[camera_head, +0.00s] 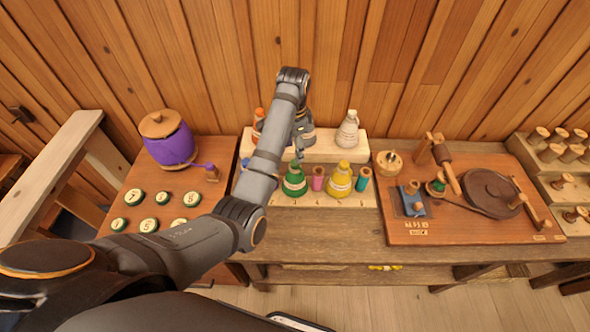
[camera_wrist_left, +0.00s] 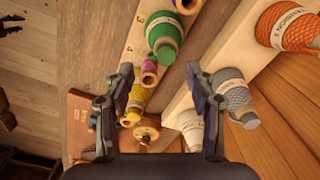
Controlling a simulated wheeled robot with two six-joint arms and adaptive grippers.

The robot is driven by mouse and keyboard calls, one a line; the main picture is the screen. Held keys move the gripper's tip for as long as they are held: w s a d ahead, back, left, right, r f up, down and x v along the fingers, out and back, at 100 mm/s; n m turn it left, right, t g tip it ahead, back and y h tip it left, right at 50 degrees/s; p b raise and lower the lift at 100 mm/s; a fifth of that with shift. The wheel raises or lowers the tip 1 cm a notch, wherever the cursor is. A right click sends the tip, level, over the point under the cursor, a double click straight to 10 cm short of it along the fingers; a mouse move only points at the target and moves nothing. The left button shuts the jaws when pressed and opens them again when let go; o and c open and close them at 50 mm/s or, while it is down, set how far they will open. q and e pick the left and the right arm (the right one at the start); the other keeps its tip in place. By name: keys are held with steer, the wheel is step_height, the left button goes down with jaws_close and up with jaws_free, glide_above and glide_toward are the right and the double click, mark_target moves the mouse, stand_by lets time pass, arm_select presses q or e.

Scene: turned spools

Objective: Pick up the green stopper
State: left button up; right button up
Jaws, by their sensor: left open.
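A green cone-shaped piece (camera_head: 294,182), the closest match to the green stopper, stands in the front row of the pale wooden stand between a blue piece and a pink one. In the left wrist view the green piece (camera_wrist_left: 164,38) shows at the top, with its narrow end toward the gripper. My left gripper (camera_head: 299,150) is above and just behind it in the head view, partly hidden by my arm. In the wrist view my left gripper (camera_wrist_left: 159,78) has its fingers wide apart with nothing held between them. My right gripper is not in view.
A pink piece (camera_head: 318,179), a yellow cone (camera_head: 340,182) and a teal piece (camera_head: 363,180) stand close to the right. The raised back step holds a white cone (camera_head: 348,131). A purple pot (camera_head: 170,146) is left; a board with a dark disc (camera_head: 489,190) is right.

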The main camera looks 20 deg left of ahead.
mark_target(295, 165)
arm_select(q)
steer(key=shift+w+f, duration=0.2)
steer(key=shift+f, duration=0.3)
steer(key=shift+w+f, duration=0.15)
steer(key=shift+f, duration=0.35)
steer(key=shift+s+f+b, duration=0.1)
steer(key=shift+f+b, duration=0.15)
steer(key=shift+b, duration=0.4)
steer(key=f+b, duration=0.1)
steer(key=f, duration=0.1)
steer(key=w+f+b, duration=0.1)
steer(key=f+b, duration=0.1)
steer(key=shift+f, duration=0.15)
steer(key=shift+s, duration=0.15)
steer(key=shift+c, duration=0.4)
steer(key=c, duration=0.8)
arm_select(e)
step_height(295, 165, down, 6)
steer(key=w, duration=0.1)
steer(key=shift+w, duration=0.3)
